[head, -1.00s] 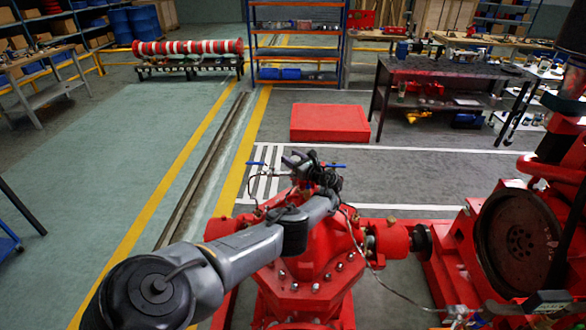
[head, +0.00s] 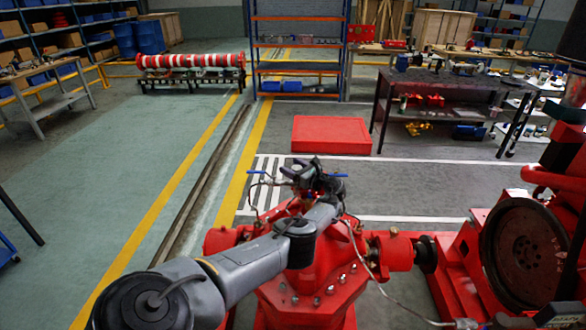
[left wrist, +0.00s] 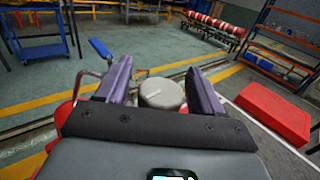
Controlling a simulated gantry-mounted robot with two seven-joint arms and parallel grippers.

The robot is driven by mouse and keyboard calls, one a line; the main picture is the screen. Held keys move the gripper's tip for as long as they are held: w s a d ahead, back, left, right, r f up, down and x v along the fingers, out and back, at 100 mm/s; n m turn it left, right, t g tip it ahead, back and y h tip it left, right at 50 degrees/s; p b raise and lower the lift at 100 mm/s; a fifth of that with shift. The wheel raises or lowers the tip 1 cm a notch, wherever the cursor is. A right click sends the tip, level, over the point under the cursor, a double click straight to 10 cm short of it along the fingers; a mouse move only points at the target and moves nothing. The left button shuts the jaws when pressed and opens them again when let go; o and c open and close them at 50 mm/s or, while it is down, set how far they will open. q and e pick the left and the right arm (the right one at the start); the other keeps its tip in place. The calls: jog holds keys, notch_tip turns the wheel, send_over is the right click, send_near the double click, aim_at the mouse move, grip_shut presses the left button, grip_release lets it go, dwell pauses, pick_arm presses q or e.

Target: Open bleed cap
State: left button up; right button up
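My left gripper (head: 306,170) is over the top of the red pump (head: 310,290) in the head view. In the left wrist view, its two dark purple fingers (left wrist: 160,88) are spread apart. A round grey cap (left wrist: 161,93), which looks like the bleed cap, sits between them with narrow gaps visible at its sides. Contact cannot be made out. In the head view the gripper hides the cap. A blue-handled lever (head: 338,175) and another blue lever (head: 257,172) stick out either side of the gripper. One blue handle (left wrist: 99,48) shows left of the fingers. My right gripper is out of view.
A thin cable or pipe (head: 372,270) runs down the pump's right side. A red engine with a round flywheel (head: 525,255) stands at the right. A red box (head: 332,135) lies on the floor behind. The green floor at the left is clear.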

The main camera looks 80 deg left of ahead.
pick_arm(q)
jog(key=shift+w+d+p, duration=0.3)
jog(key=shift+w+d, duration=0.1)
jog(key=shift+d, duration=0.1)
jog(key=p+v, duration=0.2)
jog(key=v, duration=0.7)
jog(key=shift+d, duration=0.35)
jog(key=shift+w, duration=0.2)
